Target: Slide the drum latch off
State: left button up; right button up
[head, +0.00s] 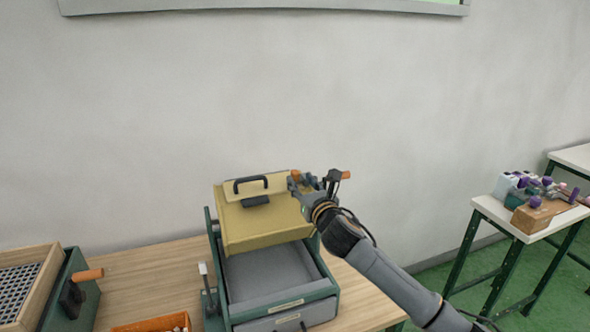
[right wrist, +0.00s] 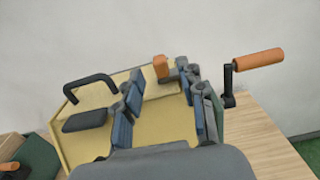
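The drum latch appears to be the small orange-tipped part on the yellow lid (head: 245,226); this orange tip shows at the lid's far edge in the right wrist view (right wrist: 161,67) and in the head view (head: 295,174). My right gripper (right wrist: 165,98) is above the lid with its two blue-grey fingers apart. The orange tip stands between and just beyond the fingertips; I cannot tell whether they touch it. In the head view the right gripper (head: 304,183) is at the lid's upper right corner. My left gripper is not in view.
A crank with an orange handle (right wrist: 258,59) sticks out right of the lid, close to my right gripper. A black handle (right wrist: 90,88) is on the lid's left. Another crank box (head: 62,300) stands at left.

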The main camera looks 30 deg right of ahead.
aim_at(297, 176)
jog(key=shift+p+x, duration=0.55)
jog(key=shift+x, duration=2.1)
